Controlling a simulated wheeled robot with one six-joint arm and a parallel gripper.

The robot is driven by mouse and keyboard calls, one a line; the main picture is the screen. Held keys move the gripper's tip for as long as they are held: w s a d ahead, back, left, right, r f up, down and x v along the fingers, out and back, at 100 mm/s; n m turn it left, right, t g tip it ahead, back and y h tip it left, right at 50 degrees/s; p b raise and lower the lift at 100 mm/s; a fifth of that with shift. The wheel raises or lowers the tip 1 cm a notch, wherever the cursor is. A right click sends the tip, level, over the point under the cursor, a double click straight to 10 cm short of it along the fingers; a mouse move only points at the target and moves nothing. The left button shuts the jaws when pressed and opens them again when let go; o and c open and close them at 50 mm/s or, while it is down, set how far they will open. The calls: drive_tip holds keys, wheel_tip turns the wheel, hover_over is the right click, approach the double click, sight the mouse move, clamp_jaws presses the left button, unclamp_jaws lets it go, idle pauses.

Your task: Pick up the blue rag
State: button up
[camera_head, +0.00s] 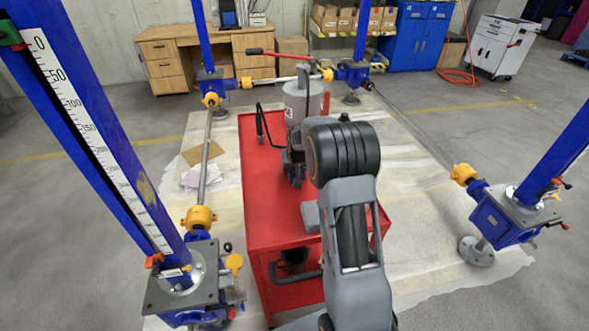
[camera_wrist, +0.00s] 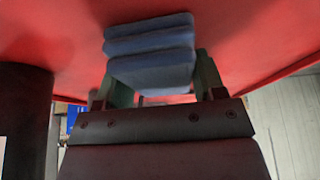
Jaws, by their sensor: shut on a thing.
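The blue rag (camera_wrist: 150,48) shows in the wrist view as a folded, layered stack. My gripper (camera_wrist: 155,75) has one finger on each side of the rag and is shut on it. The red surface of the cart fills the picture around and beyond the rag. I cannot tell whether the rag still touches that surface. In the head view I cannot make out the rag; my own arm covers part of the red cart (camera_head: 264,205).
A grey canister (camera_head: 303,100) stands at the cart's far end, with a dark tool-like object (camera_head: 293,160) nearer. Blue screw-jack posts (camera_head: 95,120) (camera_head: 562,150) stand on both sides. A wooden desk (camera_head: 160,62) and blue cabinet (camera_head: 416,38) are behind.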

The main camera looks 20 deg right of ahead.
drive_tip(key=shift+r, duration=0.45)
wheel_tip(320, 180, up, 3)
drive_tip(key=shift+f, duration=0.1)
drive_tip(key=s+a+r, duration=0.2)
drive_tip(key=r, duration=0.1)
drive_tip(key=s+a+r, duration=0.1)
drive_tip(key=r, duration=0.1)
drive_tip(key=shift+a+r, duration=0.1)
drive_tip(key=shift+a, duration=0.05)
drive_tip(key=s+a+r, duration=0.4)
drive_tip(key=s+a, duration=0.2)
drive_tip(key=shift+s+a+r, duration=0.2)
drive_tip(key=shift+s+a, duration=0.15)
drive_tip(key=shift+s, duration=0.05)
drive_tip(key=o, duration=0.3)
drive_tip(key=shift+c, duration=1.2)
